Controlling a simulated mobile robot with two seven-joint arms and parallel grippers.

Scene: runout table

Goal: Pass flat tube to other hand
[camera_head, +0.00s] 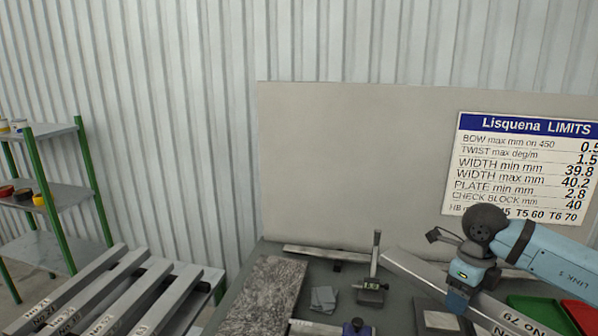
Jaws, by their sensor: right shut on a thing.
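The flat tube (407,269) is a long grey metal bar marked No 79. It slants from the middle of the table down to the lower right of the head view. My right gripper (459,300) comes in from the right and is shut on the tube partway along its length. The jaws hide a part of the tube. The tube's lower right end is near or beyond the picture's bottom edge. My left gripper is not in view.
A dark table holds a grey stone plate (262,292), a height gauge on a stand (372,291), small grey plates (323,299), and green (537,312) and red (581,315) trays. Several tubes lie on a rack (117,293) at left. A limits board (525,165) stands behind.

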